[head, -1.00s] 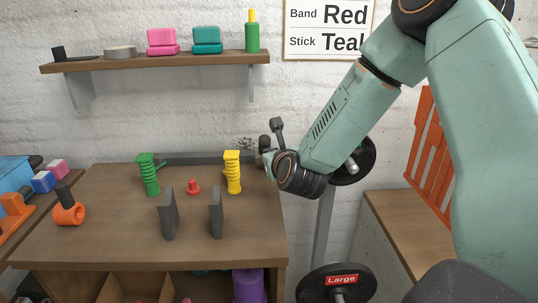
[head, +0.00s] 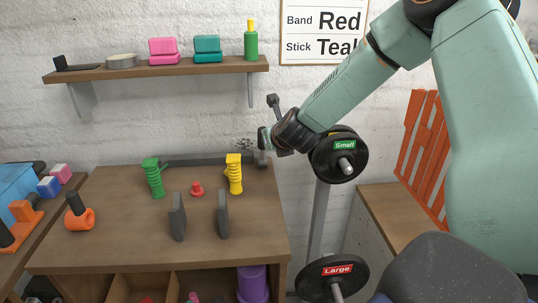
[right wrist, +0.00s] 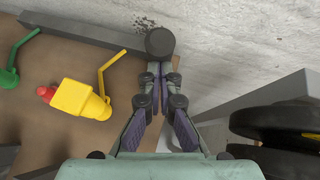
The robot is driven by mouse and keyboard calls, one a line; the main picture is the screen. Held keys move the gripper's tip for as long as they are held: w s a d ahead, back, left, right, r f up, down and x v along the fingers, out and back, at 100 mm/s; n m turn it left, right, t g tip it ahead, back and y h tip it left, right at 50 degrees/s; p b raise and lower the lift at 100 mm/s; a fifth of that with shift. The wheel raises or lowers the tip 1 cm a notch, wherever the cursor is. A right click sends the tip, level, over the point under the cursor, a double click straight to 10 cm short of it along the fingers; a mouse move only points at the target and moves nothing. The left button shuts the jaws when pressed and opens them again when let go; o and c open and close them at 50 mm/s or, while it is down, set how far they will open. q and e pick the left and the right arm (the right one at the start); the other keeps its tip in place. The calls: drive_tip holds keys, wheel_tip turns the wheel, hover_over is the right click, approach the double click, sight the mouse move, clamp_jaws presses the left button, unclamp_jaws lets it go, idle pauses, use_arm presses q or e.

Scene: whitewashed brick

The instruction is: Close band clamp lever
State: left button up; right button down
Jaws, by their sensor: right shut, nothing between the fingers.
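A grey bar (head: 205,160) runs along the back of the bench. In the right wrist view a dark round knob (right wrist: 160,42) shows at the right end of the bar (right wrist: 100,32). My right gripper (right wrist: 160,72) is shut and empty, its fingertips just below the knob in that view; I cannot tell whether they touch. In the head view my right gripper (head: 264,140) is at the bench's back right corner. A yellow piece (head: 234,175) with a thin lever (right wrist: 113,62) and a green piece (head: 153,178) stand left of it. I cannot tell which part is the band clamp.
Two grey upright plates (head: 178,217) and a red knob (head: 196,188) are on the bench (head: 130,240). Weight discs marked Small (head: 325,165) and Large (head: 312,282) hang on a post at right. A shelf (head: 160,70) and a sign (head: 322,30) are on the wall.

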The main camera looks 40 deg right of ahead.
use_arm(q)
drive_tip(key=shift+d+r+p, duration=0.2)
drive_tip(key=shift+r+p, duration=0.55)
drive_tip(key=shift+r, duration=0.3)
use_arm(e)
drive_tip(key=shift+w+d+r+g+y, duration=0.15)
drive_tip(key=shift+w+d+r+g, duration=0.2)
drive_tip(key=shift+w, duration=0.3)
drive_tip(key=shift+w+d+r+g+y, duration=0.15)
drive_tip(key=shift+w+d+r, duration=0.15)
drive_tip(key=shift+w+d, duration=0.3)
use_arm(q)
drive_tip(key=shift+a, duration=0.1)
use_arm(e)
drive_tip(key=shift+s+a+f, duration=0.1)
drive_tip(key=shift+s, duration=0.05)
